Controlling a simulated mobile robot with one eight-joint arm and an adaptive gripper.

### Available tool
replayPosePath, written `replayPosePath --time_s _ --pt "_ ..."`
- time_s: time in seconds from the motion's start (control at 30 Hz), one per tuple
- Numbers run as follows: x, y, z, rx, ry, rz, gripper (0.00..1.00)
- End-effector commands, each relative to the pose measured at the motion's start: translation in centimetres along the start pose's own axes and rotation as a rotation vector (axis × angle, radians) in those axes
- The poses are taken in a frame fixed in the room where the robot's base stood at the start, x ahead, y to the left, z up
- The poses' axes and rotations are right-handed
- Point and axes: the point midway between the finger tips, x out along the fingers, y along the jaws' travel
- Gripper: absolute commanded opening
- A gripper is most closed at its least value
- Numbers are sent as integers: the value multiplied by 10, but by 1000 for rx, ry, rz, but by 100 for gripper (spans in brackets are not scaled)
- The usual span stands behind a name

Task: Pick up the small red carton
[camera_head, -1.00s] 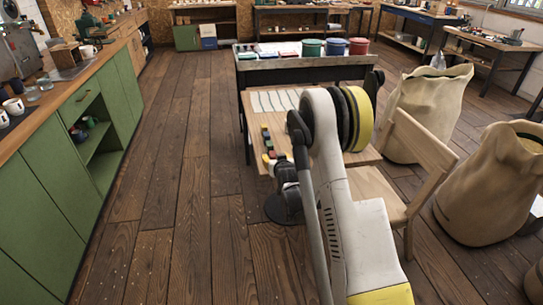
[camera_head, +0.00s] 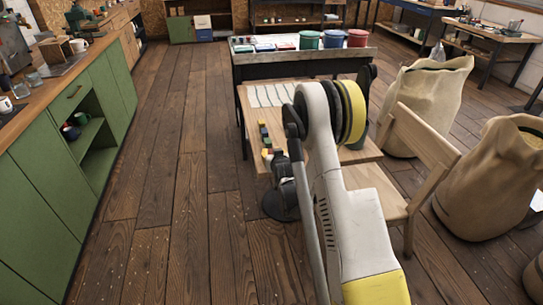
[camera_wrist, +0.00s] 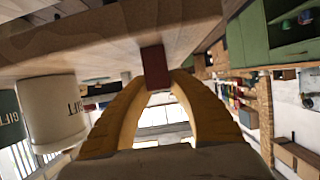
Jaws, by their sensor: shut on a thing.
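In the wrist view, the small dark red carton (camera_wrist: 154,68) is between the tips of my gripper's yellow fingers (camera_wrist: 155,82). My gripper is shut on it. The carton's far end overlaps a pale wooden surface in the picture; I cannot tell whether they touch.
A wooden chair (camera_head: 425,145) and sacks (camera_head: 425,100) stand right. Floor between the green cabinets (camera_head: 45,185) and table is clear.

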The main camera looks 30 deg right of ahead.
Motion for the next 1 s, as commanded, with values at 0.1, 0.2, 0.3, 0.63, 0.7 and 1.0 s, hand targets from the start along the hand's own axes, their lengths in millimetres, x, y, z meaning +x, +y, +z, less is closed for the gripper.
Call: replayPosePath --time_s 0.1,0.2,0.3,0.63,0.7,1.0 --pt "-1 0 -3 0 0 0 0" --pt "-4 0 -11 0 0 0 0" --pt "-10 0 -24 0 0 0 0" --pt "-46 53 -64 4 0 5 0" --pt "-54 68 -71 4 -1 5 0" --pt "-75 106 -86 1 -1 1 0"
